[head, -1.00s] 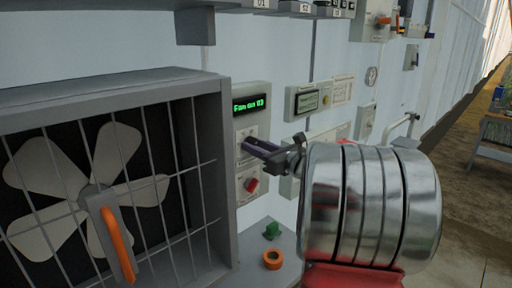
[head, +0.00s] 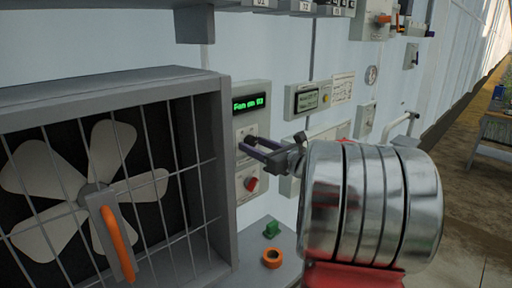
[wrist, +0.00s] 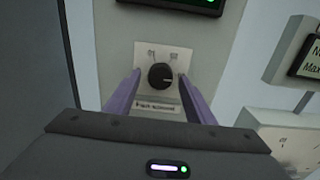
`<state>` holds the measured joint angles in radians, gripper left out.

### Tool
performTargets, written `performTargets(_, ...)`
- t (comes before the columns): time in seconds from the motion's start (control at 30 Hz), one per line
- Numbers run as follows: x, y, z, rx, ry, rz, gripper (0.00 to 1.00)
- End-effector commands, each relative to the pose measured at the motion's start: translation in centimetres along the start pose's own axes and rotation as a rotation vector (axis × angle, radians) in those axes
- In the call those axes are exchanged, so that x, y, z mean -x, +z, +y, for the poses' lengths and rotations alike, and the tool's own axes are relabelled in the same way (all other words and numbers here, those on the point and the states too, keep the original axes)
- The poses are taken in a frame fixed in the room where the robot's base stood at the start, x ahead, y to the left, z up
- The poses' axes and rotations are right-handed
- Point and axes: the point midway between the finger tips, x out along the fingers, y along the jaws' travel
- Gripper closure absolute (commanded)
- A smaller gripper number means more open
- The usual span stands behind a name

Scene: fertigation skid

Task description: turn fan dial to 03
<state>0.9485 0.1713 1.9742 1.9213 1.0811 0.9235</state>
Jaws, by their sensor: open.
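The fan dial (wrist: 160,76) is a round black knob with a pale pointer line on a light plate, seen in the wrist view. The pointer is turned toward the right. Above the dial, the green display (head: 249,103) reads "Fan on 03" in the head view. My gripper (head: 258,150) is open in front of the control panel (head: 262,122). In the wrist view its two purple fingers (wrist: 155,98) stand apart on the left and right of the dial, with a gap on both sides. The plate's lower label is too small to read surely.
A red knob (head: 252,184) sits lower on the same panel. A caged fan (head: 88,185) with an orange handle stands at the left. A green block (head: 272,229) and an orange ring (head: 272,259) lie on the grey shelf below. A second display box (head: 308,98) is at the right.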

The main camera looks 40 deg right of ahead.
Motion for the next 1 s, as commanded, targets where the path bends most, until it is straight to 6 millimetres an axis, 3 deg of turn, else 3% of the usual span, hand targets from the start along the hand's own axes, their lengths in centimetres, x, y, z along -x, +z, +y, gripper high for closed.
performTargets(0.17, 1.7, 0.0, -0.1, 0.000, -0.003, 0.000, 0.51)
performTargets(0.8, 11.5, -0.1, -0.1, -0.001, -0.003, 0.001, 0.51)
performTargets(1.0, 13.2, -0.2, 0.0, -0.001, -0.001, 0.002, 0.51)
